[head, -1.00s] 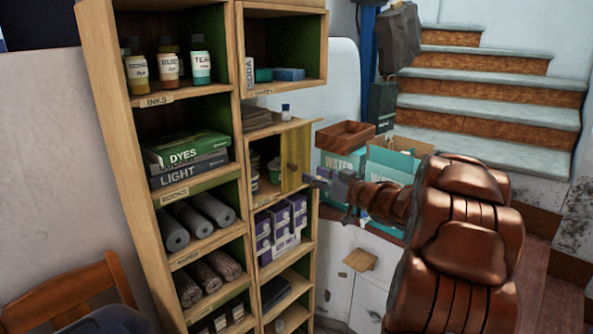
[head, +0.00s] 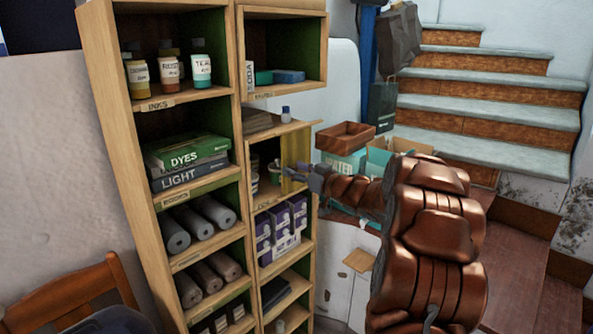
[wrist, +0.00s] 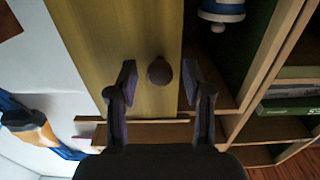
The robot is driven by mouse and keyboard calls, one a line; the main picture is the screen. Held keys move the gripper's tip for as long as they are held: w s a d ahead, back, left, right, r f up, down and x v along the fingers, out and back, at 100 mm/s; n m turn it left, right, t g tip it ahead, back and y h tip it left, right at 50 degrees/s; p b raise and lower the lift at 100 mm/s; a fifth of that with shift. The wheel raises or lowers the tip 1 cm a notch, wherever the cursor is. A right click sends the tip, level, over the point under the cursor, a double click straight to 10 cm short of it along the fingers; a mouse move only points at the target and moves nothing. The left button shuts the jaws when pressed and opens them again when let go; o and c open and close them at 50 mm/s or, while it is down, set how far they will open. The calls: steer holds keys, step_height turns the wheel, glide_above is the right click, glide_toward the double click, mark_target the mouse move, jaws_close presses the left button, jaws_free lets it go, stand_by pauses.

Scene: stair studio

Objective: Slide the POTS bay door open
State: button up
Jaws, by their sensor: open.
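The bay door is a yellowish wooden panel (head: 301,158) over the right part of a middle bay in the shelf's right column. The left part of that bay is uncovered and shows white containers (head: 274,172). The bay's label (head: 264,204) is too small to read. My gripper (head: 289,171) is at the door's front, partly covering it. In the wrist view, the door panel (wrist: 112,35) carries a round dark knob (wrist: 159,72). My open fingers stand on either side of the knob, with gaps showing on both sides.
The wooden shelf (head: 105,75) holds bottles, boxes and rolls in other bays. Purple boxes (head: 282,226) sit just below the bay. A brown tray (head: 345,136) and teal boxes (head: 343,163) stand at right. A chair (head: 75,292) is at lower left.

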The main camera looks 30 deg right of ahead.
jaws_close()
stand_by(0.3)
stand_by(0.3)
